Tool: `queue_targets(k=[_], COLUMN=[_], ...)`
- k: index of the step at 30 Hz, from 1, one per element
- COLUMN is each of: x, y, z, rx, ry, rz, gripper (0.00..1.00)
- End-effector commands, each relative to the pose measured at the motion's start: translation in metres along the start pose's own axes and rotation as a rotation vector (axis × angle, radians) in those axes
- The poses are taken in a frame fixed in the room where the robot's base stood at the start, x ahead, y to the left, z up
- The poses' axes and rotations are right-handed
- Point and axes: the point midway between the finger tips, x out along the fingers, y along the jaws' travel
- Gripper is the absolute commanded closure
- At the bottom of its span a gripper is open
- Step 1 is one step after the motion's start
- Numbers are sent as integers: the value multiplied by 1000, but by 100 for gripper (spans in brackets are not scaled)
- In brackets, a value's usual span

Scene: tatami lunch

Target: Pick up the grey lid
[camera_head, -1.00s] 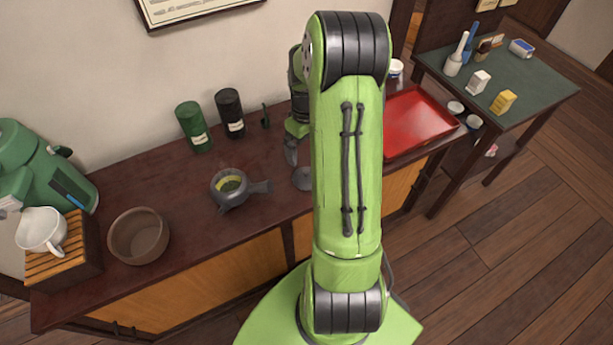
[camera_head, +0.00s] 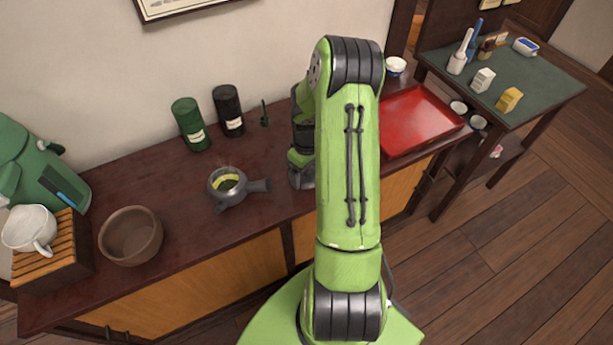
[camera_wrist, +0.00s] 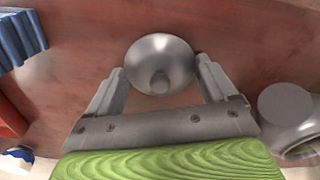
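The grey lid (camera_wrist: 160,62) is a round, shiny dome with a knob, lying on the dark red-brown counter in the wrist view. My gripper (camera_wrist: 160,70) is open, with one finger on each side of the lid near its edge. I cannot tell whether the fingertips touch it. In the head view my gripper (camera_head: 302,178) is low over the counter and hides the lid. The grey side-handled teapot (camera_head: 228,187) stands open to the left, with yellow-green contents.
A red tray (camera_head: 415,120) lies right of my arm. A green canister (camera_head: 190,125) and a black canister (camera_head: 228,110) stand at the wall. A brown bowl (camera_head: 131,236) and a white cup (camera_head: 29,229) are at the left. The counter between teapot and bowl is clear.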

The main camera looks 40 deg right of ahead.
Motion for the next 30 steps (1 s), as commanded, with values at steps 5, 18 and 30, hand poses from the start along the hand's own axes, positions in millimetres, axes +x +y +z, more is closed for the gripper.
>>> queue_targets(k=[5,18,30], x=[0,2,-56], y=[0,-1,0], z=[0,2,1], rx=[0,-1,-1], ry=[0,-6,-2], rz=[0,-5,-1], gripper=[43,64,100])
